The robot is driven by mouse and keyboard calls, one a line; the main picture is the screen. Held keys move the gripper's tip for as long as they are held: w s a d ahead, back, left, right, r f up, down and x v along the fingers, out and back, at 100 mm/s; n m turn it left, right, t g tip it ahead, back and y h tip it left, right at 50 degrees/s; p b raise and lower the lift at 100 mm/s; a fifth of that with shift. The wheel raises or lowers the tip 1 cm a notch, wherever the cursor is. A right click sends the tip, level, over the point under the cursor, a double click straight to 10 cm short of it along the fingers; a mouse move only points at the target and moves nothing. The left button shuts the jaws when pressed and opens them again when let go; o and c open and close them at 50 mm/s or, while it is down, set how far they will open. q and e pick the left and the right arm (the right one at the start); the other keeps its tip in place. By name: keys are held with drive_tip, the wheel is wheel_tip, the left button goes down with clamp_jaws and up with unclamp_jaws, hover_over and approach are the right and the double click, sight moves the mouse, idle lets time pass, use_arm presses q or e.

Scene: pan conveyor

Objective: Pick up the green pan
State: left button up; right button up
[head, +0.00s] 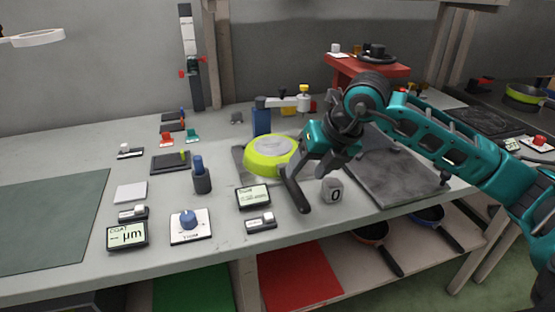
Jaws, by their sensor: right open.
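A lime-green pan (268,157) lies on the grey table near the middle of the head view, with its grey bottom face up. A dark bar that looks like its handle (294,191) points toward the front edge. My right gripper (306,172) is at the pan's right side, close to this handle. It is open, and its fingers are partly hidden by its own body, so I cannot tell if it touches the pan. Another green-rimmed pan (525,93) stands at the far right. My left gripper is not in view.
A blue bottle (261,117) is behind the pan. A dark slab (400,178) lies to the right. Two pans (371,232) (428,214) rest on the lower shelf.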

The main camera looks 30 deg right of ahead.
sight(295, 185)
drive_tip(key=x, duration=0.5)
drive_tip(key=shift+s+a+f, duration=0.15)
drive_tip(key=shift+a+f, duration=0.2)
drive_tip(key=shift+a, duration=0.05)
drive_tip(key=shift+c, duration=0.3)
clamp_jaws()
drive_tip(key=shift+r, duration=0.15)
